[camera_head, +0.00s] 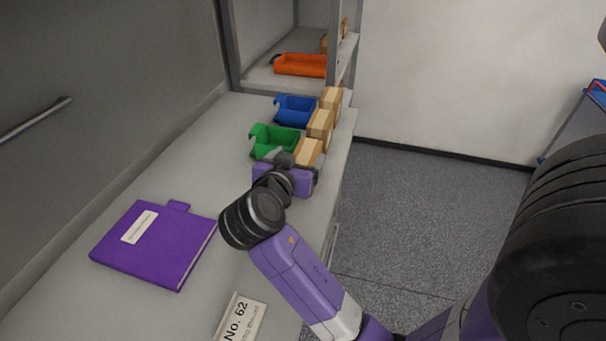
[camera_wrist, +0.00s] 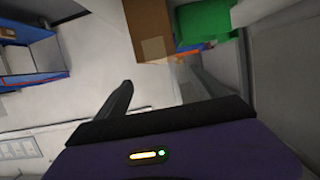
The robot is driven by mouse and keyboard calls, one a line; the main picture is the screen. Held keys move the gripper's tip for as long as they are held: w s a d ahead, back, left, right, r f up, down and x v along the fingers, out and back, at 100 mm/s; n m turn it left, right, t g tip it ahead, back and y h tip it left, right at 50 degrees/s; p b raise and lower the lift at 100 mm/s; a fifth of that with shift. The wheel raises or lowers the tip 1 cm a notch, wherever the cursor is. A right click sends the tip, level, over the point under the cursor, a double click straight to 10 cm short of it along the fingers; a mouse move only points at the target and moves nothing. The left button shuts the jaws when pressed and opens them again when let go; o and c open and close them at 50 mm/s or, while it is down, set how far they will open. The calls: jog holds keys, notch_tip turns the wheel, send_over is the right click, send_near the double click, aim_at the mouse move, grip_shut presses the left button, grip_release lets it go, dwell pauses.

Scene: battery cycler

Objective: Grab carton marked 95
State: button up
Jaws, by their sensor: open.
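Three tan cartons stand in a row along the right edge of the grey bench: the nearest carton (camera_head: 310,152), the middle carton (camera_head: 320,127) and the far carton (camera_head: 331,98). No number is readable on any of them, so I cannot tell which is marked 95. My gripper (camera_head: 288,162) is just in front of the nearest carton and partly covers it. In the wrist view my gripper (camera_wrist: 154,75) is open and empty, its fingers spread. A carton (camera_wrist: 147,28) lies beyond the fingertips there, apparently apart from them.
A green bin (camera_head: 273,142) and a blue bin (camera_head: 295,109) sit left of the cartons. An orange bin (camera_head: 300,65) and another carton (camera_head: 327,43) are on the rack behind.

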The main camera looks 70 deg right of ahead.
aim_at(306, 151)
notch_tip(306, 151, down, 2)
jog(key=shift+f+b, duration=0.25)
jog(key=shift+b, duration=0.55)
jog(key=shift+x, duration=1.2)
jog(key=shift+p+x, duration=0.8)
jog(key=shift+x, duration=1.9)
jog(key=shift+f, duration=0.1)
jog(key=c, duration=1.6)
jog(key=shift+c, duration=0.2)
jog(key=shift+w, duration=0.1)
